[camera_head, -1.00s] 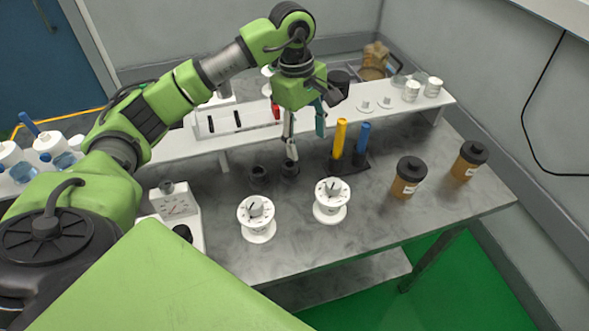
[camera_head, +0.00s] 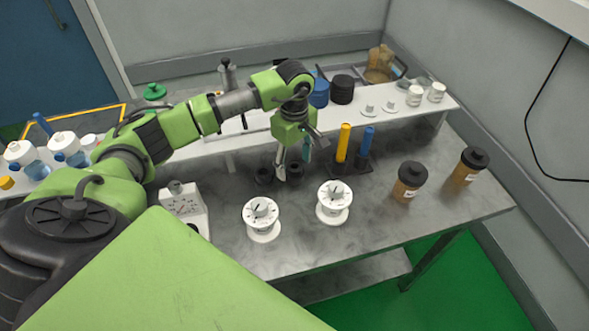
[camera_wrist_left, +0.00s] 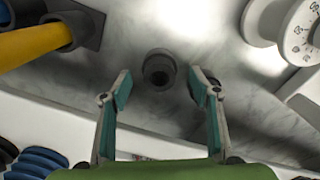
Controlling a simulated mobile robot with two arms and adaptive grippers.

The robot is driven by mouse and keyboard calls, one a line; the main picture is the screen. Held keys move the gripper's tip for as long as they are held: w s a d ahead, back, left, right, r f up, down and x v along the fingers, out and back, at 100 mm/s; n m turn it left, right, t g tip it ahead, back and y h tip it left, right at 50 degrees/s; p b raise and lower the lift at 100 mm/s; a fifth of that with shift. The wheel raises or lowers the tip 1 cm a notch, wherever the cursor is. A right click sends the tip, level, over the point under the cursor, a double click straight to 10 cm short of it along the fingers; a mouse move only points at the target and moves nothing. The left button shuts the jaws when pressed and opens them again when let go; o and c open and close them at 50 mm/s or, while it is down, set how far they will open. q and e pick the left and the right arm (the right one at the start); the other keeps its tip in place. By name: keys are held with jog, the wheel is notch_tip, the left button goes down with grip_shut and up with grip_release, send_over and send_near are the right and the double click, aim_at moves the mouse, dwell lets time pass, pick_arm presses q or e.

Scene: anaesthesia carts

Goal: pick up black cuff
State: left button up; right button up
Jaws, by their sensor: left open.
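Two short black cuffs stand side by side on the grey marbled table, a left one (camera_head: 264,176) and a right one (camera_head: 296,171). My left gripper (camera_head: 292,166) is low over the table at these cuffs, open, pointing down, with its fingers partly in front of the right cuff. My right gripper is not in view.
A yellow tube (camera_head: 343,142) and a blue tube (camera_head: 365,141) stand in a dark holder right of the gripper. Two white dials (camera_head: 262,215) (camera_head: 334,197) stand in front. Brown jars (camera_head: 408,182) (camera_head: 468,167) are at right. A white shelf (camera_head: 395,114) runs behind.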

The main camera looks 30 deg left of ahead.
pick_arm(q)
jog(key=shift+f, duration=1.2)
jog(key=c, duration=1.2)
